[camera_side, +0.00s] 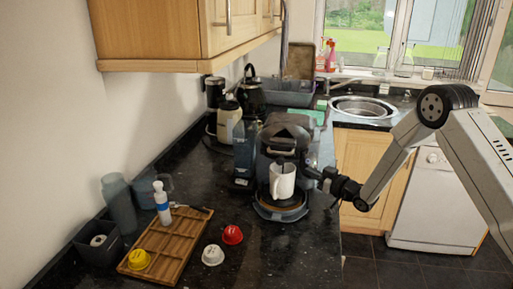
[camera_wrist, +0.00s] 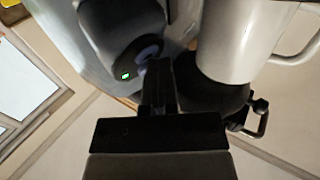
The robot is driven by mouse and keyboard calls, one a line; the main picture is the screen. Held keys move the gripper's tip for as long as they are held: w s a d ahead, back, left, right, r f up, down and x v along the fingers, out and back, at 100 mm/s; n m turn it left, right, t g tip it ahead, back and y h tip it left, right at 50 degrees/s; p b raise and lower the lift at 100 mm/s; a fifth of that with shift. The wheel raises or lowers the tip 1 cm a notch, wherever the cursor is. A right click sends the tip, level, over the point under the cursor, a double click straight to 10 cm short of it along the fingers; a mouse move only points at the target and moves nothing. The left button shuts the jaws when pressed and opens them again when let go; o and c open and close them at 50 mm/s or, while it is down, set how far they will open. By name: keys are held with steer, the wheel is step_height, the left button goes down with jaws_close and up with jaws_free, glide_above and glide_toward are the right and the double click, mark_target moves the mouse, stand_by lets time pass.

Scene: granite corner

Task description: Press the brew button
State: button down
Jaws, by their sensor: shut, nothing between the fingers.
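The black coffee machine (camera_side: 287,133) stands on the dark counter, and a white mug (camera_side: 283,182) sits on its round drip tray (camera_side: 280,211). My gripper (camera_side: 316,176) is at the machine's right side, just right of the mug. In the wrist view my gripper (camera_wrist: 158,66) is shut and empty, its tips at a round, dark bluish button (camera_wrist: 150,50) on the machine's dark housing (camera_wrist: 118,28). A small green light (camera_wrist: 125,76) glows beside it. The tips partly hide the button, so I cannot tell whether they touch it. The mug (camera_wrist: 240,40) is close to the right of the fingers.
A wooden tray (camera_side: 176,240) with a yellow capsule (camera_side: 139,260) is at front left. A red capsule (camera_side: 232,235) and a white capsule (camera_side: 212,255) lie beside it. A kettle (camera_side: 250,95) and sink (camera_side: 362,107) are behind.

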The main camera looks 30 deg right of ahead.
steer(key=shift+s+f, duration=0.2)
steer(key=shift+f, duration=0.15)
steer(key=shift+s+a+r, duration=0.25)
steer(key=shift+s+a, duration=0.05)
steer(key=shift+s, duration=0.25)
steer(key=shift+r, duration=0.2)
steer(key=shift+s+a+r, duration=0.3)
steer(key=shift+s+r, duration=0.1)
steer(key=shift+s, duration=0.25)
steer(key=shift+s+a+r, duration=0.3)
steer(key=shift+s+r, duration=0.1)
steer(key=shift+s, duration=0.25)
steer(key=shift+s+a+r, duration=0.3)
steer(key=shift+s+r, duration=0.1)
steer(key=shift+s, duration=0.25)
steer(key=shift+a, duration=0.1)
steer(key=s+a+f+m+g+h, duration=0.1)
steer(key=s+a+g, duration=0.2)
steer(key=s+g, duration=0.4)
steer(key=s+a+m+g+h, duration=0.1)
steer(key=s+g, duration=0.7)
steer(key=s, duration=0.8)
steer(key=shift+a+f+m+h, duration=0.35)
steer(key=shift+a+h, duration=0.35)
steer(key=shift+a, duration=0.35)
